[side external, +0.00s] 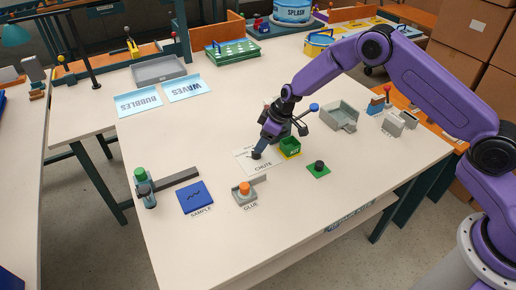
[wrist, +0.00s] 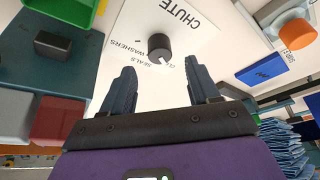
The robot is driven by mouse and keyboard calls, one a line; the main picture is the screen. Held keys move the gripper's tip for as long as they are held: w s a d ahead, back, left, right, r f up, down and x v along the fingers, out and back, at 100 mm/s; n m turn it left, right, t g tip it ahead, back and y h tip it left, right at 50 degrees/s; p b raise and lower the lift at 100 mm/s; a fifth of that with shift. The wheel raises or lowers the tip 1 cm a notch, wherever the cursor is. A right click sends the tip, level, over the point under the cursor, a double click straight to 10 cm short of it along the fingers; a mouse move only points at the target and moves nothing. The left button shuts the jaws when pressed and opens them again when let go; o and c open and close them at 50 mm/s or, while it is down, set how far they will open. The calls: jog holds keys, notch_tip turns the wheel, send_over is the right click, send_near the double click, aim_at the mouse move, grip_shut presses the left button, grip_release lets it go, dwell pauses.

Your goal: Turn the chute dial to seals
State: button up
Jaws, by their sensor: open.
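The chute dial is a black knob (wrist: 159,47) on a white plate marked CHUTE (wrist: 185,28), seen in the wrist view. SEALS and WASHERS are printed to the knob's lower left in that view; a third label beside it is partly hidden. A pale pointer mark on the knob's lower edge points down and slightly right, away from SEALS. My gripper (wrist: 160,76) is open and empty, its two dark fingers spread either side of the knob's line but short of it. In the side view, my gripper (side external: 259,148) is low over the plate (side external: 243,158), close to the dial.
A green and yellow bin (side external: 290,146) stands right of the plate. A green base with a black knob (side external: 319,167), an orange button marked GLUE (side external: 244,187) and a blue SAMPLE pad (side external: 196,197) are nearby. The front of the table is clear.

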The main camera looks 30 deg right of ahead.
aim_at(256, 154)
jog(key=shift+x, duration=2.5)
jog(key=c, duration=1)
